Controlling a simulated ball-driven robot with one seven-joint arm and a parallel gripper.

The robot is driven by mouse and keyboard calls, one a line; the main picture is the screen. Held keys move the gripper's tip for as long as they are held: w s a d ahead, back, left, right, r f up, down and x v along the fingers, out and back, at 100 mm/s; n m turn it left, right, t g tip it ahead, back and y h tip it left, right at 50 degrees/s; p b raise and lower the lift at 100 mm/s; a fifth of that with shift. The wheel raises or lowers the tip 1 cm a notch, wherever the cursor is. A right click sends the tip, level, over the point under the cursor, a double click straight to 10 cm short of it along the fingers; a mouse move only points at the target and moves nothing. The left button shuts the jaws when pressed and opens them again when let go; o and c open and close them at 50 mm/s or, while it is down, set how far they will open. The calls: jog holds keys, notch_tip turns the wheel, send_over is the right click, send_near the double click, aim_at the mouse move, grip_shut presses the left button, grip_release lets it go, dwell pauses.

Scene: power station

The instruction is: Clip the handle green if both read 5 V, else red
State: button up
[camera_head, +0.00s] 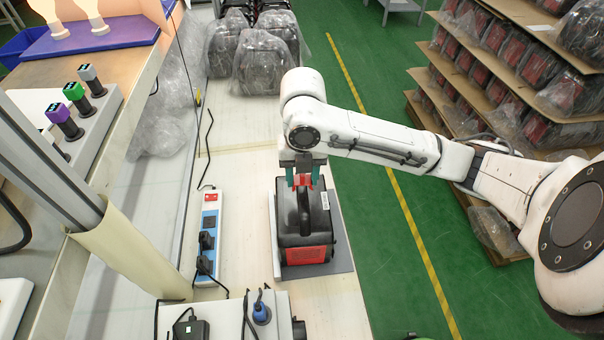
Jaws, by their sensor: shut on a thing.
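The power station (292,240), black with a red front panel, stands upright on a grey plate (342,245) on the bench. Its dark handle (304,212) runs along the top. My gripper (304,180), with teal fingers, is directly above the handle's far end. It is shut on a small red clip (304,179). The clip is at or just above the handle; I cannot tell whether it touches it. No green clip can be made out. No voltage reading is legible.
A white power strip (209,222) with black plugs lies left of the power station. At left, a white holder (95,122) carries several dark devices with purple, green and grey tops. Bagged units (264,66) stand at the back. Loaded shelves (500,75) stand right, beyond the green floor.

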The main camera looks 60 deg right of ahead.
jog(key=shift+f+b, duration=1.4)
dwell(0.9)
jog(key=o, duration=1.1)
jog(key=shift+c, duration=0.2)
jog(key=shift+r, duration=0.1)
notch_tip(320, 180, up, 11)
jog(key=shift+f, duration=0.2)
jog(key=shift+s, duration=0.1)
